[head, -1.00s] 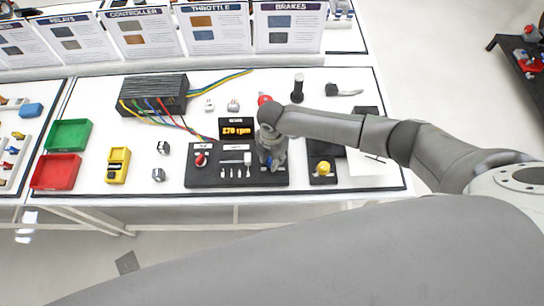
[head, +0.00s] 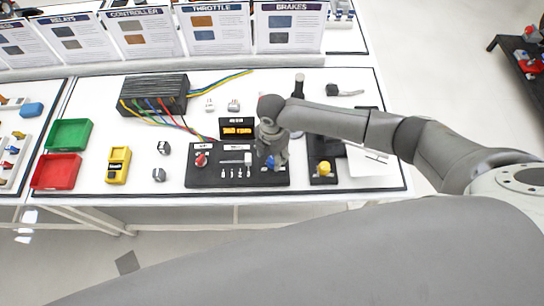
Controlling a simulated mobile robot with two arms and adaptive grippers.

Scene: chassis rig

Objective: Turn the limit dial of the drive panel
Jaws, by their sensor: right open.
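The drive panel (head: 222,182) is a dark board on the white table, with a lit orange display (head: 237,131) at its back edge. A red knob (head: 201,160) sits at its left, with small white switches in the middle. A blue knob (head: 271,162) shows at the panel's right, partly hidden under my right gripper (head: 271,157). The gripper points down over that knob with its fingers open; whether they touch it I cannot tell. The labels are too small to read, so which knob is the limit dial is unclear. My left gripper is out of view.
A yellow button on a dark box (head: 324,169) stands right of the panel, near a white sheet (head: 370,162). A black controller (head: 155,95) with coloured wires lies behind left. A yellow meter (head: 118,165), green tray (head: 69,134) and red tray (head: 56,171) stand left.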

